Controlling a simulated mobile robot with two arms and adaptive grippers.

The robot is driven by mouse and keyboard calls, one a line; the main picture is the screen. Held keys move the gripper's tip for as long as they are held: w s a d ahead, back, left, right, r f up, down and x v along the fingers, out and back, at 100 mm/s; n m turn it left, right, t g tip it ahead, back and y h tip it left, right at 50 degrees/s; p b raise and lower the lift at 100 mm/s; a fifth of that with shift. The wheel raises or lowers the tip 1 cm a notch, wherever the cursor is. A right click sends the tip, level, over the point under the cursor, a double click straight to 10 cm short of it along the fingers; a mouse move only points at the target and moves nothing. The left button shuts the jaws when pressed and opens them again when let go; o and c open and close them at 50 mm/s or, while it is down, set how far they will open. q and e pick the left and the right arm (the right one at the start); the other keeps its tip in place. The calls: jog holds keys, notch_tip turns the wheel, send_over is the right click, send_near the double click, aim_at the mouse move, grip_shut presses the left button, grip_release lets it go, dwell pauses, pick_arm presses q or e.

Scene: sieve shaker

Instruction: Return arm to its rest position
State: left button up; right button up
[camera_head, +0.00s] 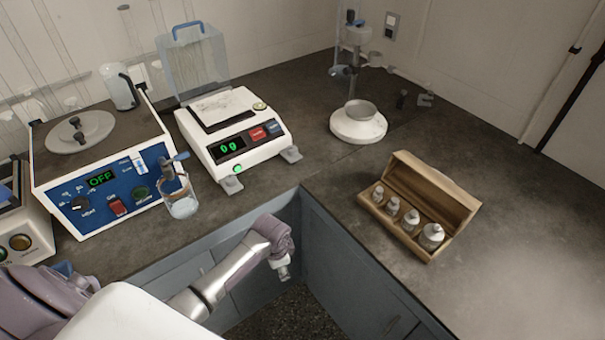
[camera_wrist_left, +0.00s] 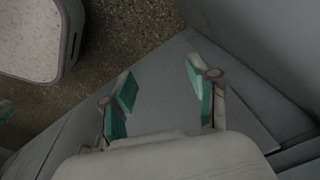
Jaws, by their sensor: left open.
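My left arm (camera_head: 230,272) reaches from the lower left toward the inner corner of the counter. Its wrist bends downward, and my left gripper (camera_head: 284,272) hangs over the gap in front of the grey cabinets, apart from the counter. In the left wrist view the gripper (camera_wrist_left: 160,76) is open, with its teal-padded fingers spread and nothing between them. Below it are grey cabinet faces and speckled floor.
A blue-and-white device (camera_head: 150,192) reads OFF. A glass beaker (camera_head: 183,206) stands near the counter edge. A balance (camera_head: 262,142), a white-based stand (camera_head: 358,128) and a wooden box (camera_head: 455,198) with several weights are on the counter. The right counter front is clear.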

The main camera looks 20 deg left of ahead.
pick_arm(q)
jog(key=s+f+n, duration=0.4)
jog(key=s+f, duration=1.3)
jog(key=f, duration=0.2)
jog(key=s+d+f+n, duration=0.1)
jog(key=s+f, duration=0.2)
jog(key=s, duration=0.7)
jog(key=s+d+f+n, duration=0.1)
jog(key=s+f, duration=0.2)
jog(key=s, duration=0.7)
jog(key=shift+s+d+f, duration=0.2)
jog(key=shift+d+f, duration=0.15)
jog(key=shift+d, duration=0.05)
